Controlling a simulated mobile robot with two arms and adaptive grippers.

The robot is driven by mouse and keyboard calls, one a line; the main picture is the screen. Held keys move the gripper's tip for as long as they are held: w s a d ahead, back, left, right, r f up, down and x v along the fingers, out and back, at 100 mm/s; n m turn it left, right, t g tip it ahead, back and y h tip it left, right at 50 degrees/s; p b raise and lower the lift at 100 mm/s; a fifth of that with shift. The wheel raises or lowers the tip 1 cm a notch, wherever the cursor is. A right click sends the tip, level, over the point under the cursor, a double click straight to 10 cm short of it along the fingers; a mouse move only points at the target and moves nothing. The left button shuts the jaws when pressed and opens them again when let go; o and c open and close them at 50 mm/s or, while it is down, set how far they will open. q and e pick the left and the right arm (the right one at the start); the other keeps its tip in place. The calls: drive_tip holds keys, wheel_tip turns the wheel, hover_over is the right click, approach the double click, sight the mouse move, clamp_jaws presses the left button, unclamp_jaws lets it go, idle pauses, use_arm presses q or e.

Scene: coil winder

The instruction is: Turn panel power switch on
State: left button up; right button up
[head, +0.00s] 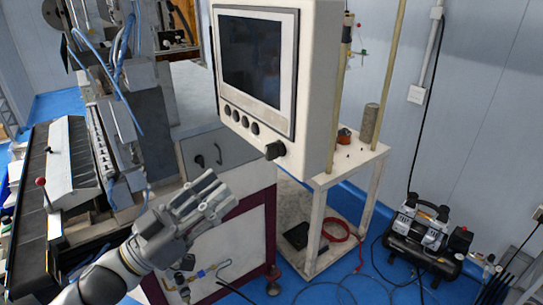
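A pale control panel (313,85) with a dark screen (251,58) stands upright in the middle of the head view. A row of small black knobs (240,120) runs under the screen. A larger black rotary switch (275,150) sits at the panel's lower right corner; I cannot read its position. My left gripper (219,190) is below and left of the panel, apart from it, with its fingers pointing up and right. It holds nothing that I can see, and the gap between its fingers is unclear from this angle. My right gripper is not in view.
The winder machine (70,165) fills the left side. A grey cabinet face with a black handle (208,158) is behind my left gripper. A white stand (338,180) is right of the panel. A compressor (425,240) and cables lie on the blue floor.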

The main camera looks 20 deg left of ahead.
sight(266, 152)
use_arm(q)
drive_tip(key=shift+h, duration=0.3)
drive_tip(key=p+x, duration=0.4)
drive_tip(key=x, duration=0.5)
drive_tip(key=shift+r, duration=0.3)
drive_tip(key=shift+w+d+r+p, duration=0.15)
drive_tip(key=shift+w+d+p, duration=0.45)
drive_tip(key=shift+w, duration=0.05)
clamp_jaws()
